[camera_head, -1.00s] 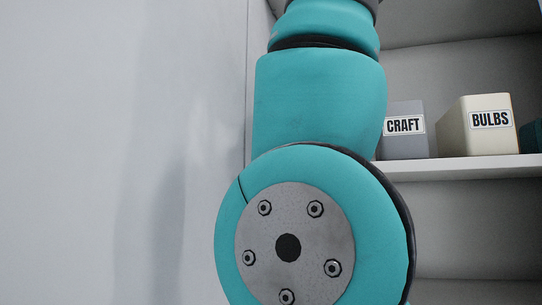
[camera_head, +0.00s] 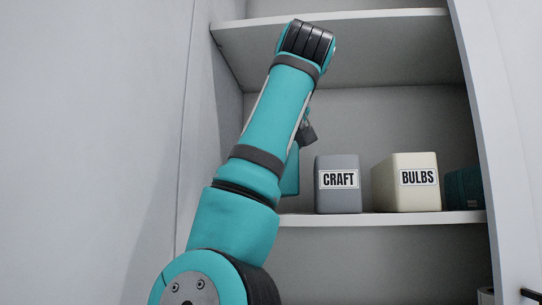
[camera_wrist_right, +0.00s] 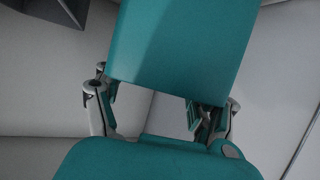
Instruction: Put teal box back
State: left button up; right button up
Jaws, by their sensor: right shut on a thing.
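A teal box (camera_wrist_right: 183,45) fills the upper middle of the right wrist view. My right gripper (camera_wrist_right: 150,118) is shut on it, with a finger at each side of its near end. In the head view, one of my teal arms rises from the lower left in front of the shelves. A flat teal surface (camera_head: 291,172) shows partly behind that arm, left of the grey CRAFT box (camera_head: 338,184); I cannot tell for sure whether it is the held box. My left gripper is not seen.
The cabinet's middle shelf (camera_head: 400,219) also holds a cream BULBS box (camera_head: 405,183) and a dark teal container (camera_head: 463,188), partly hidden by the right cabinet edge (camera_head: 482,120). The upper shelf (camera_head: 370,22) lies above. A plain wall (camera_head: 90,130) stands at left.

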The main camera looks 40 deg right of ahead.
aim_at(289, 184)
jog(key=shift+f, duration=0.5)
jog(key=shift+w+f, duration=0.1)
jog(key=shift+f, duration=0.85)
jog(key=o, duration=1.7)
jog(key=shift+f, duration=0.1)
jog(key=shift+p, duration=0.3)
